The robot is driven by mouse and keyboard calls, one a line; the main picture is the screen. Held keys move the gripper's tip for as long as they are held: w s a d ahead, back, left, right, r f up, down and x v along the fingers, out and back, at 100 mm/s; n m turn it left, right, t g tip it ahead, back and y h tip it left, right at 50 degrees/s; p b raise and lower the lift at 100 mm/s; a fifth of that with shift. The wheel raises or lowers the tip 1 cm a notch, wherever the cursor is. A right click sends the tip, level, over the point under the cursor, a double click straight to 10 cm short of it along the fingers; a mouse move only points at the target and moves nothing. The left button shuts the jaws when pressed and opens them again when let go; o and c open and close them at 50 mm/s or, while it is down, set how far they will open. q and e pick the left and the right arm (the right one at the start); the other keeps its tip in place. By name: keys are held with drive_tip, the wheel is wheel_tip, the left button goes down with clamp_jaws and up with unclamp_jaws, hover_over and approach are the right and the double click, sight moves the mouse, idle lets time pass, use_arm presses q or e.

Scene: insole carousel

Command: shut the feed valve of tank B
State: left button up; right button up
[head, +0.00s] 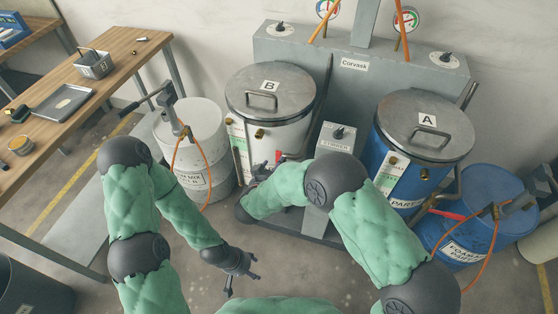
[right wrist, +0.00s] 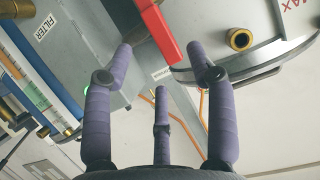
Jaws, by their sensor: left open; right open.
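Tank B (head: 240,128) is the white tank with a grey lid marked B. A red valve handle (head: 281,160) shows low at its front, partly hidden behind my right gripper. In the right wrist view the red handle (right wrist: 160,35) is a straight bar reaching in from the top edge. My right gripper (head: 262,172) is open by tank B's lower front. Its purple fingers (right wrist: 163,62) are spread either side of the handle's lower end, with no clear contact. My left gripper (head: 240,275) is open and empty over the floor, away from the tanks.
Blue tank A (head: 379,145) stands at the right. A small grey control box (head: 338,140) sits between the tanks. A white drum (head: 185,120) stands left and a blue drum (head: 470,190) right. A wooden bench (head: 110,45) is at the left. Brass fitting (right wrist: 238,40) lies right of the handle.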

drive_tip(key=b+x, duration=0.1)
drive_tip(key=x, duration=0.5)
drive_tip(key=shift+b, duration=0.3)
clamp_jaws()
